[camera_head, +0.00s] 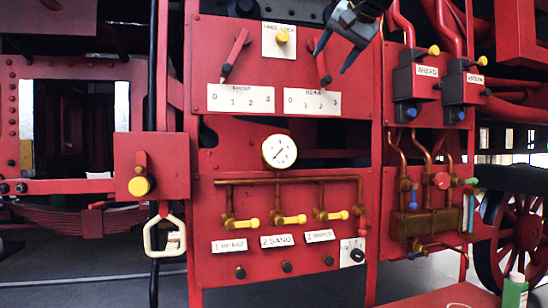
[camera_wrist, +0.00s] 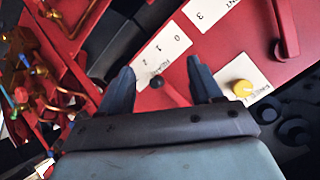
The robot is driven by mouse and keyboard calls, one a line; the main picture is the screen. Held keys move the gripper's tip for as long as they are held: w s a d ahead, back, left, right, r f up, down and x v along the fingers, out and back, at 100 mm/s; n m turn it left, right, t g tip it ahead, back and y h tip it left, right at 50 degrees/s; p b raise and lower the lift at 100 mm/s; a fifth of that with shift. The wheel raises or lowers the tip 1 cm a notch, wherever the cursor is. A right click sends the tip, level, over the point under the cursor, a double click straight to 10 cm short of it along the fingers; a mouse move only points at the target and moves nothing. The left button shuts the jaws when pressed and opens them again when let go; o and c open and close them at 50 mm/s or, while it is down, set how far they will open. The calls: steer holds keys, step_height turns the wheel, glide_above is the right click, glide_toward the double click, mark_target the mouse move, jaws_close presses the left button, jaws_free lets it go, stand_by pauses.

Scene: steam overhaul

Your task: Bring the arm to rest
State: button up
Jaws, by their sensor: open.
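My gripper (camera_head: 331,60) is at the top of the red panel, in front of the right-hand dial lever. Its two dark fingers point down and are spread apart with nothing held. In the wrist view my gripper (camera_wrist: 160,68) shows the red lever (camera_wrist: 174,93) and its black knob in the gap between the fingers. I cannot tell how far the fingers stand from the lever. In the head view the right lever (camera_head: 321,66) points down at its white 0–3 scale (camera_head: 312,102); its upper part is partly hidden by my gripper.
The left lever (camera_head: 235,55) tilts over its own scale. A yellow knob (camera_head: 282,35) sits between the levers. The gauge (camera_head: 279,151) and several yellow valves are below. Boxes with yellow and blue knobs (camera_head: 403,82) jut out at right. A green bottle (camera_head: 515,291) stands at lower right.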

steer(key=s+d+f+n+g+h, duration=0.1)
steer(key=s+d+f, duration=0.2)
steer(key=s+f, duration=0.4)
steer(key=s+d+f+n+g+h, duration=0.1)
steer(key=s+f, duration=0.6)
steer(key=f, duration=1.7)
steer(key=s+d+f+n+g+h, duration=0.1)
steer(key=s+d+f, duration=0.4)
steer(key=f, duration=1.1)
steer(key=shift+s+d+g+h, duration=0.35)
steer(key=shift+s+g+h, duration=0.45)
steer(key=shift+s+g, duration=0.2)
